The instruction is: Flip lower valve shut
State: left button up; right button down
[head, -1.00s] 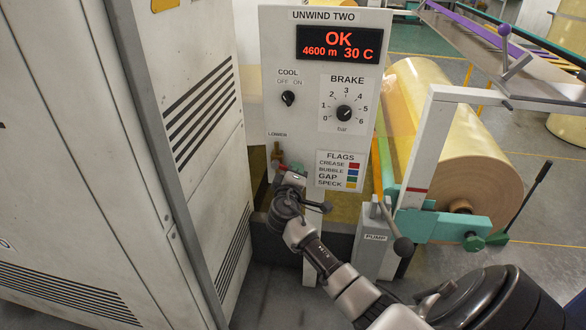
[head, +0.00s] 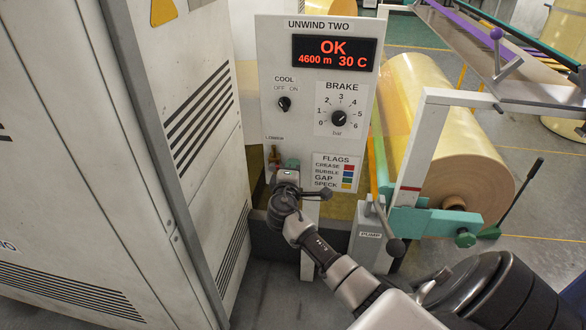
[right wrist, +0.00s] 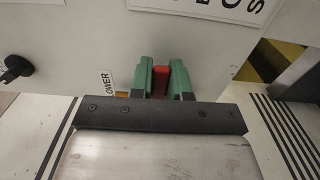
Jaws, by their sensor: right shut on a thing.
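The lower valve's red handle (right wrist: 160,82) stands between the two green fingers of my right gripper (right wrist: 162,84) in the right wrist view. The fingers are shut on it. The LOWER label (right wrist: 107,83) is just left of the fingers, with a bit of brass below it. In the head view my right gripper (head: 290,164) is at the lower left of the UNWIND TWO panel, and a brass fitting (head: 273,158) shows beside it. The wrist hides most of the valve there. My left gripper is not in view.
The UNWIND TWO panel (head: 300,120) stands behind the gripper. A grey cabinet (head: 190,190) rises close on the left. The pump box (head: 367,245) with its ball-ended lever is to the right, before a big yellow film roll (head: 440,130).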

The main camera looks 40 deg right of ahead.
jog(key=shift+f, duration=0.1)
jog(key=c, duration=1.1)
grip_release()
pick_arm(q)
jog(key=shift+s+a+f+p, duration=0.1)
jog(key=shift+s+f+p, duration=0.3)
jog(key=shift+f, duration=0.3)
pick_arm(e)
jog(key=shift+v, duration=5.45)
